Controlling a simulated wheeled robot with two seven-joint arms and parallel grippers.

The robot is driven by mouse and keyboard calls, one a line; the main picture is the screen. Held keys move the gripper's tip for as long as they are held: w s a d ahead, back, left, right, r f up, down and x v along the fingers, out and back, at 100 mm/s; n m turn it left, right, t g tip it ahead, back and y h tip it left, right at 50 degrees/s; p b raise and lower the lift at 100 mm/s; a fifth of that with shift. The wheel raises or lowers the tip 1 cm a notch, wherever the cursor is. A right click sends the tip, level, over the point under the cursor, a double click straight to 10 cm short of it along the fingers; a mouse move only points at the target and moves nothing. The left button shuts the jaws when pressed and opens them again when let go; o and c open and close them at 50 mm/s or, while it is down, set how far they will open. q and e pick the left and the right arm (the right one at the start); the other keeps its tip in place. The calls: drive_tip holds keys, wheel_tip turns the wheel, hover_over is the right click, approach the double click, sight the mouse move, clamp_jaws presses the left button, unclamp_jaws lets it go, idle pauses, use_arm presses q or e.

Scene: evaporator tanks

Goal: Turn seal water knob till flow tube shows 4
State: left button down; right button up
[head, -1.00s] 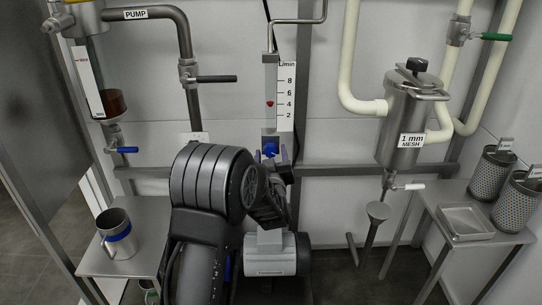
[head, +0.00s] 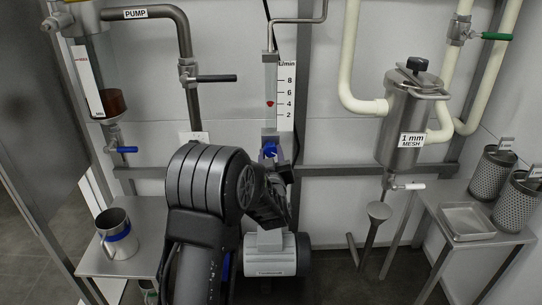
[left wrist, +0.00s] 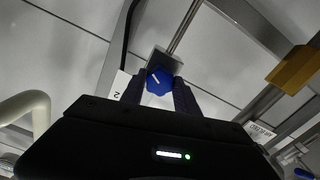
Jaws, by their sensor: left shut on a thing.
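The blue seal water knob (head: 269,151) sits at the foot of the flow tube (head: 270,82) on the back wall. My left gripper (head: 271,158) is shut on the knob. In the left wrist view the knob (left wrist: 159,80), with a white pointer line, sits between the two dark fingers of my left gripper (left wrist: 158,90). My left forearm hides what is below and left of the knob. My right gripper is not in view.
A grey motor (head: 270,254) stands below the knob. The pump pipe with its dark-handled valve (head: 214,79) is to the left. A strainer (head: 405,125) marked 1 mm mesh hangs at right. A steel jug (head: 117,234) stands on the left table.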

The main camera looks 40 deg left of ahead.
use_arm(q)
drive_tip(key=shift+f+n+b, duration=0.2)
drive_tip(key=shift+n+b, duration=0.4)
drive_tip(key=shift+b, duration=0.15)
drive_tip(key=shift+r, duration=0.2)
drive_tip(key=c, duration=0.9)
unclamp_jaws()
drive_tip(key=p+v, duration=0.2)
drive_tip(key=v, duration=0.6)
drive_tip(key=shift+w, duration=0.1)
